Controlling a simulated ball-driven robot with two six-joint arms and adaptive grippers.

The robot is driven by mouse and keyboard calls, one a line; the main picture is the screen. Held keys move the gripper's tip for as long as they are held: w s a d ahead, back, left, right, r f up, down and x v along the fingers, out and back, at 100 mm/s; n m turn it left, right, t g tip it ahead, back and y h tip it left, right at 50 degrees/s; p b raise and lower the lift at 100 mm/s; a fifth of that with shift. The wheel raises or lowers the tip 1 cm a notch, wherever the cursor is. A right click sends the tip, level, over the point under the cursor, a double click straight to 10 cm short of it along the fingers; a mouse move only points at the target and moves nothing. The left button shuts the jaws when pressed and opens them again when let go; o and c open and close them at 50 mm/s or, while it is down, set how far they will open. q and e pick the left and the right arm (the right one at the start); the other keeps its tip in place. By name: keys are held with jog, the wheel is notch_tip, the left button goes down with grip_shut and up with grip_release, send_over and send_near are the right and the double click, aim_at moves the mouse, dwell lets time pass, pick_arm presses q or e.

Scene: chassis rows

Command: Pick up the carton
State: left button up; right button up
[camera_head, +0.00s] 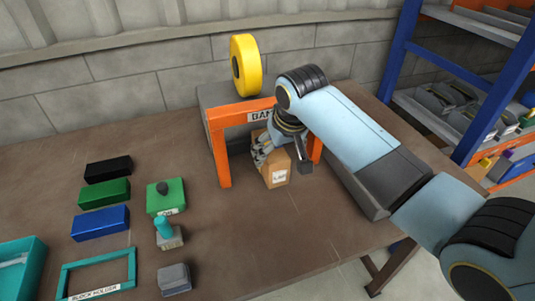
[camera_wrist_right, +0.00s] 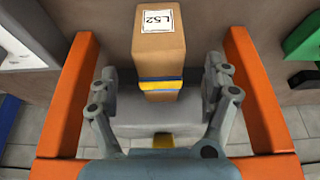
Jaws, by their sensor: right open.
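The carton (camera_head: 278,175) is a brown box with a white label, standing on the table inside the opening of an orange frame (camera_head: 222,158). In the right wrist view the carton (camera_wrist_right: 160,55) shows its label, which reads L52, and a blue and yellow band. My right gripper (camera_head: 276,152) is at the carton, partly hiding its upper part in the head view. In the right wrist view my right gripper (camera_wrist_right: 162,78) is open, with one finger on each side of the carton. Small gaps seem to show beside it. My left gripper is not in view.
The orange frame's posts stand close on both sides of my right gripper. A yellow roll (camera_head: 246,65) stands on top. Black (camera_head: 108,168), green (camera_head: 104,192) and blue (camera_head: 100,222) blocks lie left. A blue shelf rack (camera_head: 490,100) is at right. The table's front middle is clear.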

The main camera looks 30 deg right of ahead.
jog(key=shift+w+f, duration=0.25)
jog(key=shift+f, duration=0.3)
jog(key=shift+w+f, duration=0.15)
jog(key=shift+f, duration=0.15)
jog(key=x, duration=0.4)
jog(key=shift+s+d+f, duration=0.1)
jog(key=shift+s+f, duration=0.1)
jog(key=shift+f, duration=0.1)
jog(key=shift+w+f, duration=0.25)
jog(key=shift+f, duration=0.15)
jog(key=shift+s, duration=0.1)
jog(key=c, duration=1.6)
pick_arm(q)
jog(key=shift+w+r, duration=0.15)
pick_arm(e)
jog(key=shift+r, duration=0.1)
grip_shut()
